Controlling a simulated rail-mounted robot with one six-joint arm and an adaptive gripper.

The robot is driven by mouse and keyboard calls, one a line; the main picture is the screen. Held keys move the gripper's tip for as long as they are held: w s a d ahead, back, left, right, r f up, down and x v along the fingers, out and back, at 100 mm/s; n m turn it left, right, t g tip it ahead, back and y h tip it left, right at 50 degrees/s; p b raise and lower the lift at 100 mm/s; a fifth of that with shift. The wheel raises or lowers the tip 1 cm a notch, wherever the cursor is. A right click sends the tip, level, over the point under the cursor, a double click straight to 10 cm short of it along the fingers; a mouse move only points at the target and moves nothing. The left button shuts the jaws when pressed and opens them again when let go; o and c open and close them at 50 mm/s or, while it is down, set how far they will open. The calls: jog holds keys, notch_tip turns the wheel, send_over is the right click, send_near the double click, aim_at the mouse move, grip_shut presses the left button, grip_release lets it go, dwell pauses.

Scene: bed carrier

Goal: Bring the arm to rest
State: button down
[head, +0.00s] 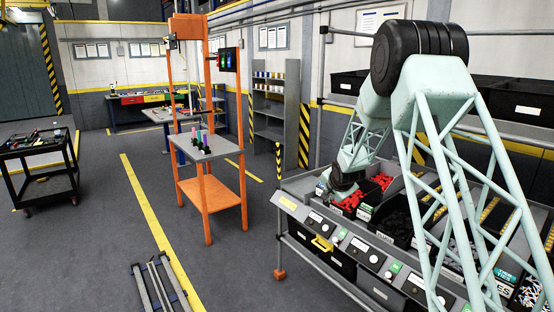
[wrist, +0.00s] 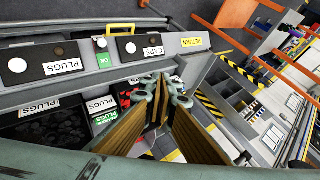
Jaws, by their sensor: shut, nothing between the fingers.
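My arm (head: 440,110) stands at the right in the head view, its lattice links bent at a high black joint and its forearm reaching down to the bins. My gripper (wrist: 160,110) shows in the wrist view with brown ribbed fingers. It is shut and empty, above the bin rack near the plugs bins. In the head view the wrist end sits just above the front row of bins, beside red parts (head: 350,200); the fingers are too small to make out there.
The bin rack's front panel (head: 320,222) has knobs, labels and a yellow handle (head: 321,243). An orange-framed stand (head: 207,185) holds small bottles. A black cart (head: 45,185) stands left. A grey shelf (head: 275,110) is behind. The middle floor is mostly clear.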

jog(key=s+r+n+g, duration=0.1)
jog(key=s+r+n, duration=0.1)
jog(key=s+r, duration=0.8)
jog(key=s+d+r+n+g, duration=0.1)
jog(key=s+r, duration=0.5)
jog(key=s, duration=0.7)
jog(key=s+r+n+g, duration=0.1)
jog(key=s+r+n, duration=0.1)
jog(key=s+r, duration=0.85)
jog(key=s+a+f+n+g, duration=0.1)
jog(key=s+n, duration=0.5)
jog(key=s, duration=4.1)
jog(key=shift+s+a+f+g, duration=0.25)
jog(key=shift+a+g, duration=0.25)
jog(key=shift+g, duration=0.2)
jog(key=shift+f, duration=0.1)
